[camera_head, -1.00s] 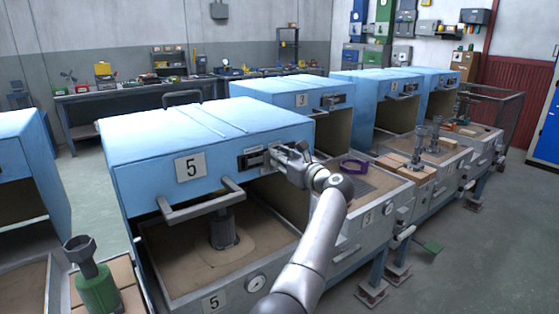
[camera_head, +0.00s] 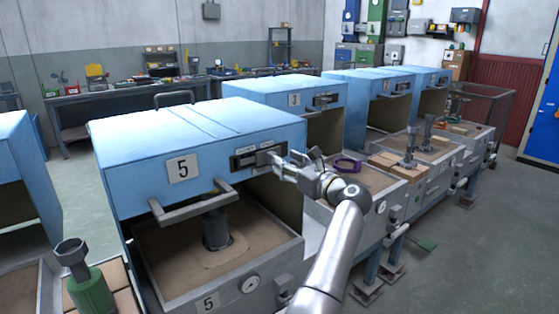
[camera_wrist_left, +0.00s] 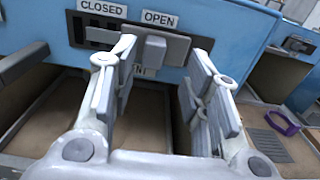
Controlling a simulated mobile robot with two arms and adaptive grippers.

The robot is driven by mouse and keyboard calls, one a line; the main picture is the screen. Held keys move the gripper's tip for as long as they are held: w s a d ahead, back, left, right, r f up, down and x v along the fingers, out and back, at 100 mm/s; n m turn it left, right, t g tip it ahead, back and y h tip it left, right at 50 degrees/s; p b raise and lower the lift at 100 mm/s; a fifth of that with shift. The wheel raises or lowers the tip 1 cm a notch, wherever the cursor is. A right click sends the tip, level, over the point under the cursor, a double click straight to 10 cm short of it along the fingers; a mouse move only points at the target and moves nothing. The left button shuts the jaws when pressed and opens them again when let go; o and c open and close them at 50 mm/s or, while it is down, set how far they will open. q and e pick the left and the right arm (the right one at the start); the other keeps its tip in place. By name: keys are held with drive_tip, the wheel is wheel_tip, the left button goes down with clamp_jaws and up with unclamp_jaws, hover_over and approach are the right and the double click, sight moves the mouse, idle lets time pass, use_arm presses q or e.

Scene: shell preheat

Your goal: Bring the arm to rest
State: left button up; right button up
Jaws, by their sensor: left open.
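My left gripper (camera_head: 281,166) is at the front of the blue oven numbered 5 (camera_head: 200,130), beside its slide switch (camera_head: 262,157). In the left wrist view the gripper (camera_wrist_left: 163,62) has its fingers spread apart with nothing between the pads. The grey switch knob (camera_wrist_left: 153,50) is just beyond the fingertips, below the OPEN label and right of the CLOSED label. Whether a fingertip still touches the knob I cannot tell. My right gripper is not in view.
Oven 5 has a raised hood with a bar handle (camera_head: 193,208) and a grey cylindrical part (camera_head: 216,233) on its bed. A green part with a dark top (camera_head: 90,290) stands at lower left. A purple ring (camera_head: 347,164) lies on the neighbouring bed.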

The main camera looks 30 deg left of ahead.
use_arm(q)
drive_tip(key=shift+s+d, duration=0.25)
drive_tip(key=shift+d, duration=0.3)
drive_tip(key=shift+f, duration=0.1)
